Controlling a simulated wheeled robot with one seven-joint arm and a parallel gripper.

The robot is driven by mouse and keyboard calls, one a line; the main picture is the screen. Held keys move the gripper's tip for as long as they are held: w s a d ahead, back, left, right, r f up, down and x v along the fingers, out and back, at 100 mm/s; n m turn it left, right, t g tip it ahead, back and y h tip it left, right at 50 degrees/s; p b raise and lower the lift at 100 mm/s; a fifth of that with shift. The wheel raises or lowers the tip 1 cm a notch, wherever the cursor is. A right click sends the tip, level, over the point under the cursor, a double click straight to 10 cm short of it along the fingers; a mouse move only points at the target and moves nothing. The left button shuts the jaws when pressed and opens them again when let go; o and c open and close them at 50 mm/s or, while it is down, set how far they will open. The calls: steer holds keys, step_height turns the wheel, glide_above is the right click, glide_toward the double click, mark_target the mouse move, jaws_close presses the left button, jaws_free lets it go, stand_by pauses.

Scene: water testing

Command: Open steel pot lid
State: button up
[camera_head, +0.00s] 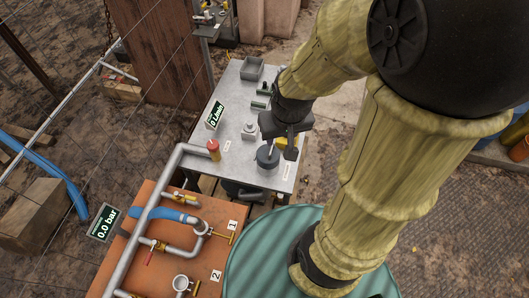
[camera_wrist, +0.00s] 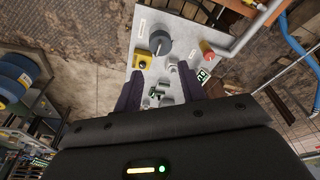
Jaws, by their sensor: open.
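A dark grey round pot (camera_head: 268,158) with a thin upright handle on top stands near the front right of the metal table (camera_head: 232,100); I take it for the steel pot. It also shows near the top in the wrist view (camera_wrist: 161,43). Whether its lid is separate cannot be made out. My gripper (camera_head: 281,139) hangs over the table close to the pot, and in the picture overlaps its surroundings. In the wrist view the two dark fingers of my gripper (camera_wrist: 158,74) are spread apart with nothing held between them. The pot appears beyond the fingertips.
A red-topped container (camera_head: 213,150) stands left of the pot. A yellow box (camera_wrist: 142,61) is beside the pot. An orange pipe bench (camera_head: 187,255) lies in front.

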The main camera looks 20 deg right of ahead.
steer(key=shift+w+d, duration=0.15)
steer(key=shift+w, duration=0.2)
steer(key=shift+c, duration=0.5)
steer(key=m+g+y+p, duration=0.1)
steer(key=m+y+p, duration=0.1)
steer(key=m+p, duration=0.3)
glide_above(272, 148)
steer(key=s+d+b, duration=0.1)
steer(key=s+d, duration=0.1)
steer(key=d, duration=0.1)
step_height(272, 148, down, 9)
steer(key=m, duration=0.1)
steer(key=shift+d, duration=0.15)
steer(key=shift+f, duration=0.1)
steer(key=p+x, duration=0.3)
steer(key=x, duration=1.4)
steer(key=shift+s+f, duration=0.2)
steer(key=shift+c, duration=0.3)
